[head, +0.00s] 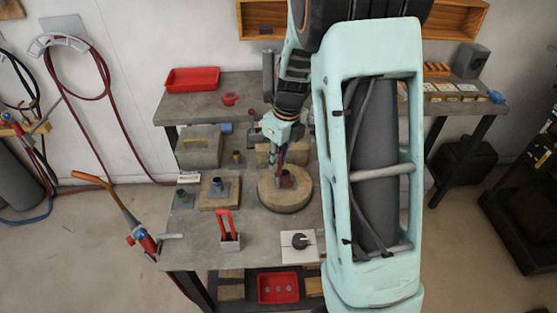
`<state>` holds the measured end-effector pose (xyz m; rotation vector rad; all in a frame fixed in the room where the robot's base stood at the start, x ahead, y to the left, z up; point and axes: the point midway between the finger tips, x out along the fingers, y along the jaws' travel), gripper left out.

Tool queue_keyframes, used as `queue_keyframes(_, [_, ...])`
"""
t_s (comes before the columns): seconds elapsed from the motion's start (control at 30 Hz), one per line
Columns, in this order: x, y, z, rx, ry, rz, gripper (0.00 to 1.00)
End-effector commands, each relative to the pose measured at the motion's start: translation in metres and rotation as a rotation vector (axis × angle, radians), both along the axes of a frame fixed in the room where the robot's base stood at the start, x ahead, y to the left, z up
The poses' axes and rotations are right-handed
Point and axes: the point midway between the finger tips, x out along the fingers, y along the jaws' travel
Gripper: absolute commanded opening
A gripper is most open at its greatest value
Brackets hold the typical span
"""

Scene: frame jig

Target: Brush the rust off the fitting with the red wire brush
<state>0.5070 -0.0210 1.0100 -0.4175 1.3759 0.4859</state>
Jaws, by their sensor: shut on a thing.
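My gripper (274,142) is above the middle of the workbench, pointing down, and shut on a slim tool with red on it, which looks like the red wire brush (283,157). The tool's lower end reaches down to a small reddish-brown fitting (287,181). Whether they touch is too small to tell. The fitting stands on a round wooden board (286,203). My arm hides the bench to the right of the board.
A grey fitting on a square wood block (220,201) stands left of the board. A red-handled item (228,232) and a white panel with a black knob (299,244) are near the front edge. A torch (140,233) hangs at the left edge. A red tray (192,79) sits at the back.

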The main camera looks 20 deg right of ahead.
Motion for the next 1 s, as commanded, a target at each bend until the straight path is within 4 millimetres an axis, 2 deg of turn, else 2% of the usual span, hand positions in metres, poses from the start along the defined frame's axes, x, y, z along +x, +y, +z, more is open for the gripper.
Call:
queue_keyframes(0.2, [0.007, 0.0, 0.0, 0.001, 0.001, 0.0, 0.0])
queue_keyframes(0.67, [-0.01, 0.001, 0.001, 0.001, 0.001, -0.001, 0.0])
queue_keyframes(1.0, [0.005, -0.001, 0.0, 0.0, 0.002, -0.001, 0.0])
